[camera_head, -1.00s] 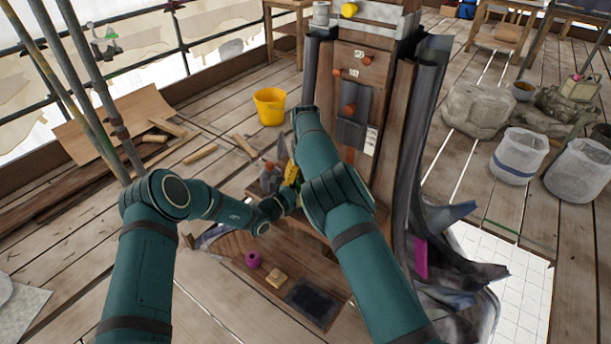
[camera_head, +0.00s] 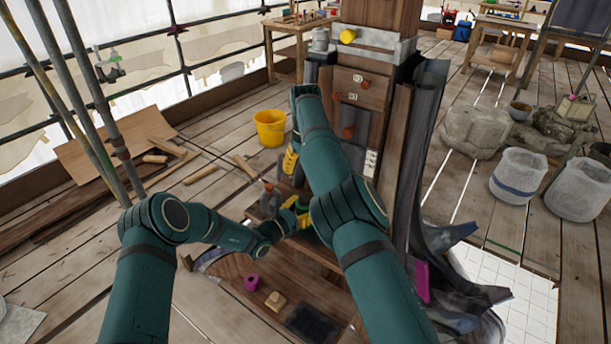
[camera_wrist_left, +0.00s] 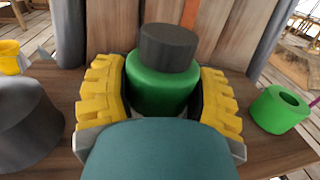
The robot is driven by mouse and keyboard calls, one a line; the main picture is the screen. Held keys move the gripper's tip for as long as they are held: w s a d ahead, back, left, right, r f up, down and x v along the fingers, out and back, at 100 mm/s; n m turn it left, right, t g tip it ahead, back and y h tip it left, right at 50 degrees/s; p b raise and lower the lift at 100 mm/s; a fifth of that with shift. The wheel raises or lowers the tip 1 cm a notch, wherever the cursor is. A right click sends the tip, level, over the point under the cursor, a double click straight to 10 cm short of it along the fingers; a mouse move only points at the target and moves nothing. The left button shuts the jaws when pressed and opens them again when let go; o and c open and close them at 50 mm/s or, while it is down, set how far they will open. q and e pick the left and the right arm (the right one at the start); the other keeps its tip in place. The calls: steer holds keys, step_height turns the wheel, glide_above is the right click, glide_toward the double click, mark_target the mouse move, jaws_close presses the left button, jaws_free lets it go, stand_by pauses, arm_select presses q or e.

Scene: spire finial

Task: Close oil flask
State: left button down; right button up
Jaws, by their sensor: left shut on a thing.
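In the left wrist view a green flask (camera_wrist_left: 162,88) stands upright with a dark grey cap (camera_wrist_left: 168,47) on its top. I cannot tell if the cap is fully seated. My left gripper (camera_wrist_left: 163,95) is shut on the flask, a yellow pad on each side. In the head view the left gripper (camera_head: 299,208) is low at the wooden bench, partly behind my right arm. My right gripper (camera_head: 290,160) hangs above it, mostly hidden by its own arm, so its fingers are not clear.
A green hollow cylinder (camera_wrist_left: 281,109) stands right of the flask, and a dark grey vessel (camera_wrist_left: 25,108) stands left. A magenta piece (camera_head: 251,282) and a tan block (camera_head: 275,301) lie at the front. The tall wooden spire (camera_head: 385,110) rises behind. A yellow bucket (camera_head: 270,128) stands beyond.

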stand_by(0.3)
arm_select(q)
steer(key=shift+c, duration=0.3)
jaws_free()
steer(key=v, duration=1.2)
